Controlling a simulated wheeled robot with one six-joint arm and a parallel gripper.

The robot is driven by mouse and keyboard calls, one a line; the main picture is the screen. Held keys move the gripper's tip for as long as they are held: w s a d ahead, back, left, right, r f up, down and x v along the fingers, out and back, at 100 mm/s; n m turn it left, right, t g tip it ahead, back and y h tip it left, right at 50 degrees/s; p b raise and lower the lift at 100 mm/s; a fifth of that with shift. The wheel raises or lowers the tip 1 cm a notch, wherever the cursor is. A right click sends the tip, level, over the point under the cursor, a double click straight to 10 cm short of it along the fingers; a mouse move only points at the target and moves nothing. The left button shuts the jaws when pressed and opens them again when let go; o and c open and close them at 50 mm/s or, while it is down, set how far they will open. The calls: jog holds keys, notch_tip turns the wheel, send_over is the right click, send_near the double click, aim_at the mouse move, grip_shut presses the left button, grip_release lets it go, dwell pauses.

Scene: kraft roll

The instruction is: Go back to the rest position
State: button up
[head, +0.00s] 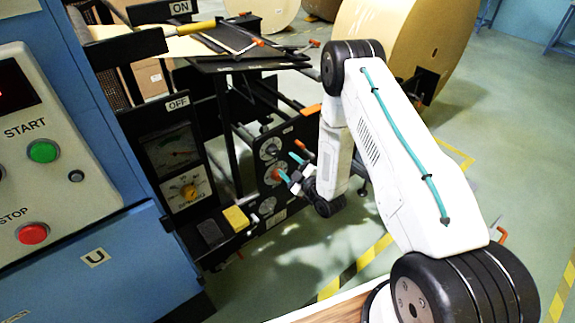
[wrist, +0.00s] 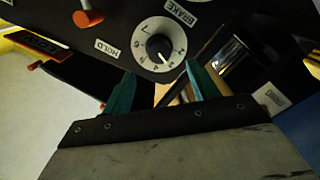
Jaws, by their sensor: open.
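My gripper (head: 293,168) is at the end of my white arm, in front of a black control panel (head: 282,205) near the middle of the head view. Its two teal fingertips (wrist: 158,92) are apart in the wrist view, with nothing held between them. Just beyond the fingertips in the wrist view is a round white dial with a black knob (wrist: 158,47), labelled BRAKE and HOLD. I cannot tell from these frames how close the fingertips are to the knob. An orange-tipped knob or lever (wrist: 89,18) stands to the left of the dial.
A blue cabinet with a green START button (head: 43,151) and red STOP button (head: 33,233) stands at left. A yellow block (head: 236,217) lies on the black ledge below the gauges. A large kraft roll (head: 415,40) is behind my arm.

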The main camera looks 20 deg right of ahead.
jog(key=s+d+f+m+g+h, duration=0.1)
jog(key=s+f+m+g+h, duration=0.15)
jog(key=f+g, duration=0.5)
jog(key=s+d+r+m+g+h, duration=0.1)
jog(key=s+d+m+g+h, duration=0.15)
jog(key=s, duration=0.25)
jog(key=s+a+r+m+g, duration=0.1)
jog(key=s+r+m+g, duration=0.1)
jog(key=s+r, duration=0.9)
jog(key=s+a+r+m+g, duration=0.1)
jog(key=s+r+m+g, duration=0.1)
jog(key=s+r, duration=0.9)
jog(key=s+a+r+m+g, duration=0.1)
jog(key=s+r, duration=1.1)
jog(key=r, duration=1.2)
jog(key=shift+r+m+g+h, duration=0.3)
jog(key=shift+m+g, duration=0.2)
jog(key=shift+m, duration=0.8)
